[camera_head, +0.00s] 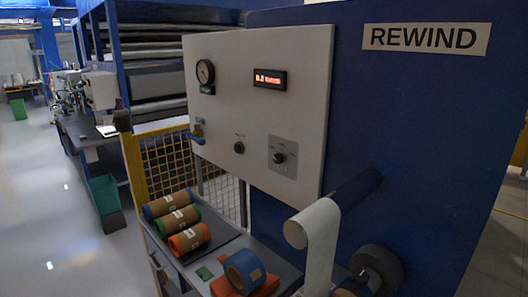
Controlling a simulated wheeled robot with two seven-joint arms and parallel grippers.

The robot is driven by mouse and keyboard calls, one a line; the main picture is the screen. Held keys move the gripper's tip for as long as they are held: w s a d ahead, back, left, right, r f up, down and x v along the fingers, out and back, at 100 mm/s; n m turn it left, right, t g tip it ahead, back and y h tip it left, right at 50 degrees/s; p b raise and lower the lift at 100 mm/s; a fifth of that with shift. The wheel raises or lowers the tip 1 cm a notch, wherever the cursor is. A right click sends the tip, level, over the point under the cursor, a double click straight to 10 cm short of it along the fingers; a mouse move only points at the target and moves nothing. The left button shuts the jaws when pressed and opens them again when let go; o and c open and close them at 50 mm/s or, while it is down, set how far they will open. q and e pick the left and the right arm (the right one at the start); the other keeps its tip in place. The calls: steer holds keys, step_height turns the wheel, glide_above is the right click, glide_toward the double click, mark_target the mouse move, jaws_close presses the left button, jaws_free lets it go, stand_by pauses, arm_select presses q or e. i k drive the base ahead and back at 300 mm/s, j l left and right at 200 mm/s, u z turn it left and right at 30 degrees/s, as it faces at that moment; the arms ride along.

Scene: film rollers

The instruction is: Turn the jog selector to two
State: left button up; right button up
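A pale control panel (308,95) is mounted on the blue rewind machine (440,130). A black rotary knob (279,157) sits on a grey square plate (291,168) at the panel's lower right and looks like the jog selector. Its markings and the position it points to are too small to read. A second, smaller black knob (239,147) is to its left with a tiny label above. Neither of my grippers is in view, and nothing touches the panel.
The panel also has a round gauge (205,72), a red-lit display (269,79) and a blue-handled valve (196,134). Below are several cored rolls (172,204) on a bench, a blue roll (244,271), and a white web over a protruding roller (320,228). Yellow mesh fencing (165,160) stands behind.

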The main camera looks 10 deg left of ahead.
mark_target(278, 157)
steer(key=i+l+u, duration=0.1)
steer(key=l+u, duration=0.35)
steer(key=l, duration=0.45)
steer(key=l+u, duration=0.45)
steer(key=l, duration=0.45)
steer(key=k+l+u, duration=0.15)
steer(key=l+u, duration=0.3)
steer(key=l, duration=0.45)
